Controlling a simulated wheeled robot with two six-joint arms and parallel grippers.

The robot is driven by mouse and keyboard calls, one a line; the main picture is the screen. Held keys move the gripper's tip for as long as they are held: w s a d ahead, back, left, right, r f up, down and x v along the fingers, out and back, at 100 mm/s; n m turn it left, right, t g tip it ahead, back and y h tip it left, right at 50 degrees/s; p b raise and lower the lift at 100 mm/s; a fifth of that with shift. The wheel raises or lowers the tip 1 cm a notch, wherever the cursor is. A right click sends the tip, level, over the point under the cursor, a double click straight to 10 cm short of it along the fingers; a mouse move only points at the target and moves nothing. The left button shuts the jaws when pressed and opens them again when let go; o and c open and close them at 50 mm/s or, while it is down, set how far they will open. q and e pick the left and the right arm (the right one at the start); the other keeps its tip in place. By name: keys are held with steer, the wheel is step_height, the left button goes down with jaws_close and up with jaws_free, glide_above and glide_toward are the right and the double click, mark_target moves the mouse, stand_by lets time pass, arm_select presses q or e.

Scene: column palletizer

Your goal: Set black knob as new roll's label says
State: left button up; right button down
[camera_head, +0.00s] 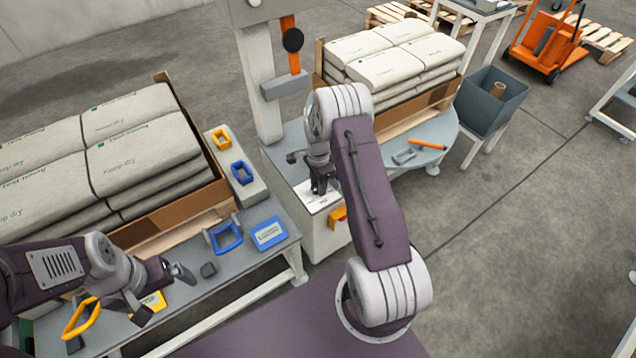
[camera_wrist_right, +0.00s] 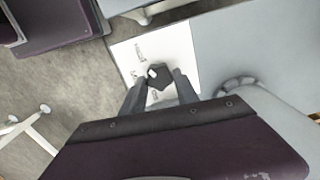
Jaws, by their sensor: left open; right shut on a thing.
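In the right wrist view, the black knob (camera_wrist_right: 158,76) sits on a white panel (camera_wrist_right: 140,50) with small printed marks too blurred to read. The fingers of my right gripper (camera_wrist_right: 159,92) are on either side of it and shut on it. In the head view, my right gripper (camera_head: 322,192) is low over the white panel (camera_head: 315,199) on top of the grey machine cabinet, and hides most of the knob. My left gripper (camera_head: 163,294) is open and empty above the left table. I cannot pick out a new roll's label with readable text.
The left table (camera_head: 215,285) holds a blue frame (camera_head: 226,238), a blue card (camera_head: 269,233) and a yellow loop handle (camera_head: 81,318). Stacked sacks (camera_head: 140,125) stand behind. A round table (camera_head: 437,135) and a grey bin (camera_head: 490,100) with a brown core are at right.

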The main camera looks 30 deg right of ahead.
steer(key=shift+d, duration=0.1)
stand_by(0.3)
steer(key=c, duration=0.9)
jaws_free()
step_height(320, 180, up, 9)
steer(key=shift+r+p, duration=0.1)
steer(key=shift+p, duration=0.85)
